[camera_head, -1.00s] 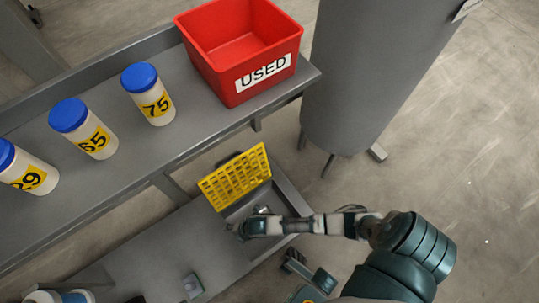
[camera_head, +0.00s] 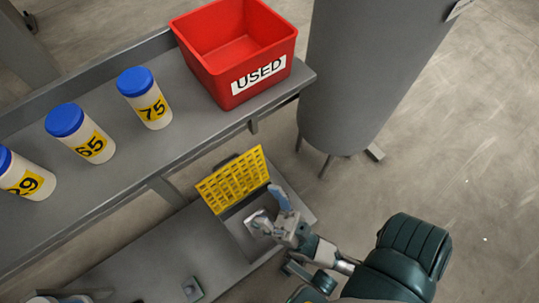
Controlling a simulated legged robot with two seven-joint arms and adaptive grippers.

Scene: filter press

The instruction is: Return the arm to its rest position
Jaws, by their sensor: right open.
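My right arm comes in from the lower right, with its dark green links bent at the elbow. My right gripper (camera_head: 270,207) is open and points up and left, with nothing seen between its fingers. It shows in front of the grey tray with the yellow grid (camera_head: 233,181), at the right end of the lower shelf. The grid stands tilted up at the tray's back.
A red bin (camera_head: 284,74) labelled USED stands on the upper shelf (camera_head: 190,118). White jars with blue lids, 75 (camera_head: 146,98), 65 (camera_head: 82,134) and another at the left edge (camera_head: 24,177), stand beside it. A grey cylindrical tank (camera_head: 361,80) stands right. Floor at right is clear.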

